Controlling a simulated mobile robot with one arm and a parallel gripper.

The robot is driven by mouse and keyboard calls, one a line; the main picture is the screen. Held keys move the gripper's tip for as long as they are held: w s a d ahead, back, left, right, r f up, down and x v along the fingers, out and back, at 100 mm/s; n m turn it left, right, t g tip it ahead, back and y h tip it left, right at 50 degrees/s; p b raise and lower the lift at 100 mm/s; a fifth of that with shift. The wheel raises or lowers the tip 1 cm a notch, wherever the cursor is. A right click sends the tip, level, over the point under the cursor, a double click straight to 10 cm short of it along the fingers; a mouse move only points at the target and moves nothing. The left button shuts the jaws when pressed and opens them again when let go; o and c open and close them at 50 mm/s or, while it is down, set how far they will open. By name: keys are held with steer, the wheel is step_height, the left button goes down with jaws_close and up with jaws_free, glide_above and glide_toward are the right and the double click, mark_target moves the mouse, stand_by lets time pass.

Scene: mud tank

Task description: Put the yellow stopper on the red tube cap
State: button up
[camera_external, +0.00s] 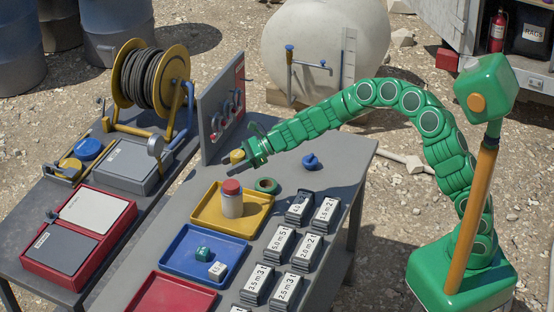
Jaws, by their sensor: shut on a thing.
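The red tube cap (232,187) sits on top of a pale upright tube (232,205), which stands on the yellow tray (205,219). My gripper (243,155) is at the end of the green arm, above the table and a little above and right of the tube. It is shut on a small yellow thing, the yellow stopper (236,157), which shows at its tip. The stopper is held in the air, apart from the red cap. The fingers are small and partly hidden by the green wrist.
A blue tray (185,265) with small blocks and a red tray (170,298) are nearer. Several labelled grey blocks (278,243) stand at right. An upright grey panel (220,112) stands behind.

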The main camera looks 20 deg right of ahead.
mark_target(225, 186)
steer(key=shift+w+a+f, duration=0.2)
steer(key=shift+a+f, duration=0.05)
steer(key=shift+f, duration=0.25)
steer(key=shift+w+a+f, duration=0.2)
steer(key=shift+a+f, duration=0.05)
steer(key=shift+f, duration=0.2)
steer(key=shift+w+a+f, duration=0.55)
steer(key=shift+w+f, duration=0.05)
steer(key=shift+f, duration=1.8)
steer(key=o, duration=1.1)
steer(key=shift+c, duration=0.2)
steer(key=shift+d+r, duration=0.2)
steer(key=shift+d, duration=0.15)
steer(key=v, duration=1.1)
